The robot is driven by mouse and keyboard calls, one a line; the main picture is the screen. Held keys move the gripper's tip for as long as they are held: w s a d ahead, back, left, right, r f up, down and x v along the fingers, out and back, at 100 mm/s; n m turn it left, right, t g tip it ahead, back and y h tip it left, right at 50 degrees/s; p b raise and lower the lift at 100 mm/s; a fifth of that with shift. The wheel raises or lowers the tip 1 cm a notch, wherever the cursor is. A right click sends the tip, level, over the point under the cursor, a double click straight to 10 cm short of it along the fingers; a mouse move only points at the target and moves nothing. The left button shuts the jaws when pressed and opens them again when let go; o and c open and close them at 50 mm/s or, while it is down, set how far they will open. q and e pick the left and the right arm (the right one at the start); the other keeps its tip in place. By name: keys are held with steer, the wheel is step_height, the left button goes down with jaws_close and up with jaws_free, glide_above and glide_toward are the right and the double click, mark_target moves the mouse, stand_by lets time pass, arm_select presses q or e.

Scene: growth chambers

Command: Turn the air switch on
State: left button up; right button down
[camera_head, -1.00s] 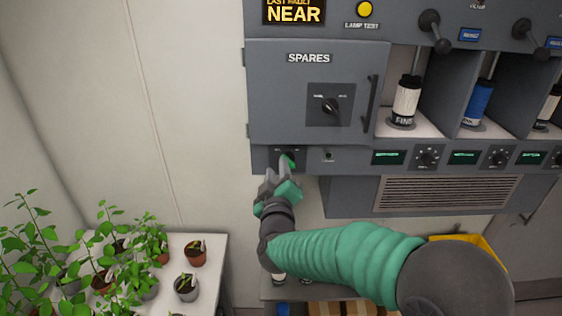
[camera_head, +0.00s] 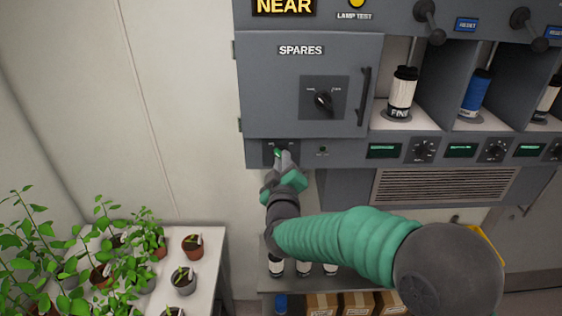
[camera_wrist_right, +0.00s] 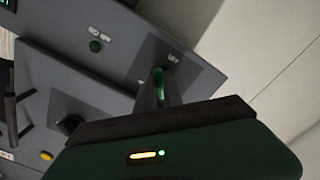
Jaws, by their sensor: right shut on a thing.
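A small dark switch plate (camera_head: 268,158) sits on the grey panel strip just below the SPARES door. A green-lit lever (camera_head: 277,153) shows on it, and this lever also shows in the right wrist view (camera_wrist_right: 158,77). My right gripper (camera_head: 285,160) reaches up from below with its fingertips at the plate. It is shut on the lever, and the fingers hide part of the lever and plate. In the right wrist view, the gripper's fingers (camera_wrist_right: 172,92) stand at the plate. My left gripper is not in view.
Above is the SPARES door (camera_head: 270,90) with a black knob (camera_head: 323,101) and handle (camera_head: 364,98). A small round button (camera_head: 323,151) sits right of the switch. Potted seedlings stand on a white table (camera_head: 213,263) at lower left. A vent grille (camera_head: 445,186) is at right.

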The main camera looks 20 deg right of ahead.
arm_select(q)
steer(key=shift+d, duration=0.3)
arm_select(e)
steer(key=shift+a+r, duration=0.15)
steer(key=shift+r, duration=0.05)
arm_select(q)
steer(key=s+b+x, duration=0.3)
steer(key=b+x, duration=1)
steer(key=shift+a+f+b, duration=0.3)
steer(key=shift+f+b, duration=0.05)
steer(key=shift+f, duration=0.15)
arm_select(e)
steer(key=shift+m, duration=8.9)
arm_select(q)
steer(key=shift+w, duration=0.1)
